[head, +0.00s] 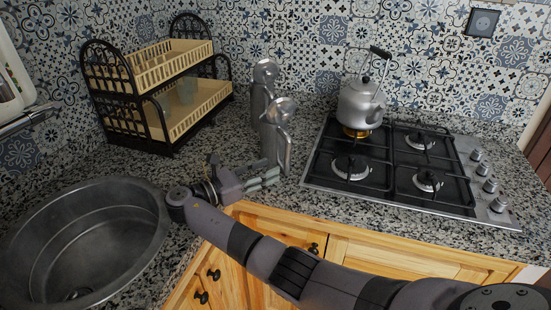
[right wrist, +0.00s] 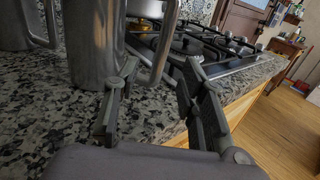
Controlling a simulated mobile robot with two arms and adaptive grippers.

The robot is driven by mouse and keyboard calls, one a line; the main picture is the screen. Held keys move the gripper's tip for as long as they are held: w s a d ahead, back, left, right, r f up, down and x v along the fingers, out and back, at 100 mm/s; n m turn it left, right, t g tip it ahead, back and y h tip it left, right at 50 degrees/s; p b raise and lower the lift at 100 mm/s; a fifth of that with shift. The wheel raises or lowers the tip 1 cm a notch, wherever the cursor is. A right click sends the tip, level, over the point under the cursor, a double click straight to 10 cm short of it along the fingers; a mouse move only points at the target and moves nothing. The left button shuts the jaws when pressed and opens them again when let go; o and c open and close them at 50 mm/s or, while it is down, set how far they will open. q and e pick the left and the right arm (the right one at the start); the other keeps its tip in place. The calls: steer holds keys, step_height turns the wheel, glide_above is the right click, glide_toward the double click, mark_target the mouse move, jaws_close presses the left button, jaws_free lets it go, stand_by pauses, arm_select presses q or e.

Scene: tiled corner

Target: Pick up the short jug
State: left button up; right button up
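Two shiny metal jugs with handles stand upright on the granite counter. The front jug (head: 275,146) is nearer to me, and the rear jug (head: 260,98) is just behind it; I cannot tell for sure which is shorter. My right gripper (head: 274,177) is low over the counter, close to the foot of the front jug. In the right wrist view the front jug (right wrist: 95,45) rises beyond the left finger, and its handle shows beyond the gap between the open fingers (right wrist: 160,80). Nothing is held. The rear jug (right wrist: 14,25) is cut off at the left edge. My left gripper is not in view.
A round metal sink (head: 92,240) lies to the left. A two-tier dish rack (head: 160,90) holding a glass stands behind it. A gas hob (head: 400,165) with a kettle (head: 360,103) is to the right. The counter between sink and jugs is mostly clear.

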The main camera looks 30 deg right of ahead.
mark_target(285, 167)
steer(key=shift+s+d+f+b, duration=0.1)
steer(key=shift+d+f+b, duration=0.1)
steer(key=shift+f+b, duration=0.6)
steer(key=d, duration=0.3)
steer(key=d+b, duration=0.1)
steer(key=d, duration=0.2)
steer(key=shift+w+d, duration=0.2)
steer(key=shift+d, duration=0.35)
steer(key=shift+c, duration=1.5)
jaws_close()
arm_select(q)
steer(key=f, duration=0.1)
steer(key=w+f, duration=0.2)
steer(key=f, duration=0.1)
arm_select(e)
steer(key=shift+r, duration=0.1)
